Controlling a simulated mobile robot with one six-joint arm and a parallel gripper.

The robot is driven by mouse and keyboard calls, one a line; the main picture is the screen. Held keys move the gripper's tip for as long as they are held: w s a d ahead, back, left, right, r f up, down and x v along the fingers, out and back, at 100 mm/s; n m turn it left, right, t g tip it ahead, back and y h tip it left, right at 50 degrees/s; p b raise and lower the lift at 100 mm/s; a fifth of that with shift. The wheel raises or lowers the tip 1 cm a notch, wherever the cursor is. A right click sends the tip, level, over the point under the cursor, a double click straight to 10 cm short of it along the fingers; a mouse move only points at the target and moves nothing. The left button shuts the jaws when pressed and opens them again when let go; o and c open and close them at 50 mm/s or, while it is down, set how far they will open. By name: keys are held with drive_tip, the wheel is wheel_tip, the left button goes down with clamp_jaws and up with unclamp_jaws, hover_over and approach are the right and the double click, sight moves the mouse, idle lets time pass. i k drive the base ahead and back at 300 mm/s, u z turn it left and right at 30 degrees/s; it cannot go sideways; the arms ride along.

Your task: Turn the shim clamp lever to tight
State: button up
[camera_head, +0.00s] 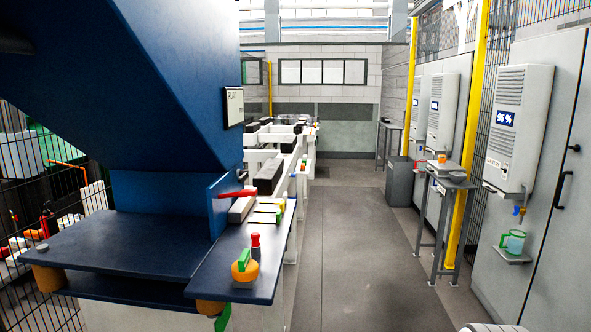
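A red lever (238,193) sticks out sideways, nearly level, from the blue plate of the large blue machine (150,90), above the dark blue table. No label shows which of these is the shim clamp lever, and I cannot tell a tight or loose position.
The dark blue table (120,247) fills the front left. A grey aisle floor (340,230) is free to its right. A small stand (447,185) with items, a yellow post (465,150) and grey cabinets (540,130) line the right side. A wire fence stands at left.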

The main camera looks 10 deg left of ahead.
sight(244, 175)
drive_tip(key=u, duration=0.15)
drive_tip(key=i, duration=1.1)
drive_tip(key=u, duration=0.6)
drive_tip(key=k, duration=0.95)
drive_tip(key=u, duration=0.15)
drive_tip(key=i, duration=0.95)
drive_tip(key=z, duration=0.05)
